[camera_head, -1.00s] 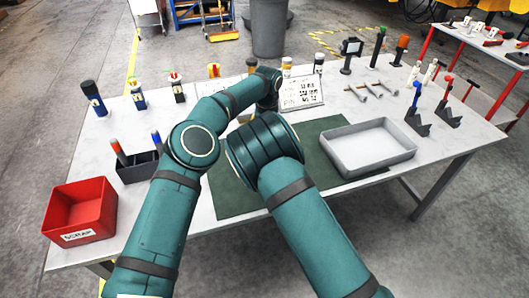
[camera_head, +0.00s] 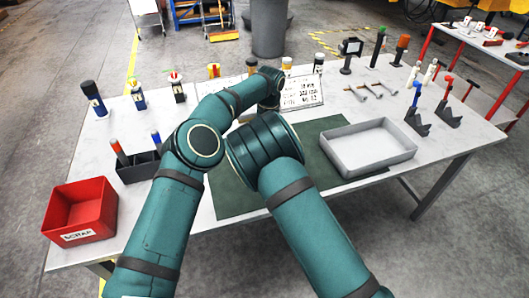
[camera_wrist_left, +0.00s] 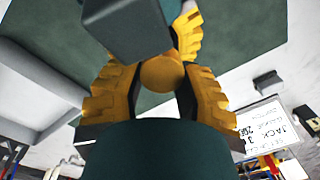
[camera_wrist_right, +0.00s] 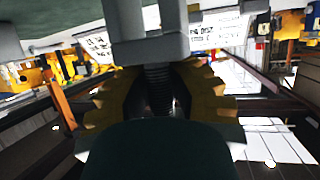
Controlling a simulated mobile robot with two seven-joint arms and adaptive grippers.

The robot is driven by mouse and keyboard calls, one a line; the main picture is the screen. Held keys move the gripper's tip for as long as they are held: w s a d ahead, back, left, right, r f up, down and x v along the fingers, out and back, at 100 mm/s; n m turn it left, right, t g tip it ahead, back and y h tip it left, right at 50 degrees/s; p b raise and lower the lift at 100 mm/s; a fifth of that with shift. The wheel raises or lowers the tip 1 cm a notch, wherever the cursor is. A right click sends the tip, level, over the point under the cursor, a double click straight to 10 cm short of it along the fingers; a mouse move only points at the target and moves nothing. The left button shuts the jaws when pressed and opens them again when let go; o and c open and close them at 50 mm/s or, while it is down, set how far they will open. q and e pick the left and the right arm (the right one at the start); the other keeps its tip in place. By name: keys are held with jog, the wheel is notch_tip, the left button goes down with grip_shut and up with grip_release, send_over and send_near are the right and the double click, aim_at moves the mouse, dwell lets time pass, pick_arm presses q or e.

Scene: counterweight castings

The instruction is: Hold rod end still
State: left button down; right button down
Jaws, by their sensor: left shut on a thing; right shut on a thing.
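In the left wrist view my left gripper (camera_wrist_left: 158,92) has its yellow fingers shut around a round, ochre rod end (camera_wrist_left: 162,72). A dark grey block (camera_wrist_left: 128,32) lies just beyond and partly covers the view of the fingers. In the right wrist view my right gripper (camera_wrist_right: 158,100) is shut on a dark threaded rod (camera_wrist_right: 158,84). A grey block-like piece (camera_wrist_right: 150,35) sits at the rod's far end. In the head view both grippers and what they hold are hidden behind my arms. I cannot tell whether both hold the same rod.
A green mat (camera_head: 235,200) lies under my arms. An empty grey tray (camera_head: 372,170) stands right, a red scrap bin (camera_head: 80,235) left. Several bottles, markers and a printed card (camera_head: 302,93) line the back. Two black stands (camera_head: 418,122) hold tools at the right edge.

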pick_arm(q)
jog(key=c, duration=0.6)
grip_release()
jog(key=shift+d, duration=0.1)
pick_arm(e)
jog(key=shift+s+a+f, duration=0.15)
jog(key=shift+s+f, duration=0.1)
jog(key=shift+f, duration=0.15)
pick_arm(q)
notch_tip(320, 180, up, 8)
jog(key=shift+s+d+f, duration=0.1)
jog(key=shift+d+f, duration=0.05)
jog(key=shift+f, duration=0.05)
pick_arm(e)
jog(key=c, duration=0.9)
grip_release()
jog(key=shift+r, duration=0.1)
jog(key=shift+w, duration=0.1)
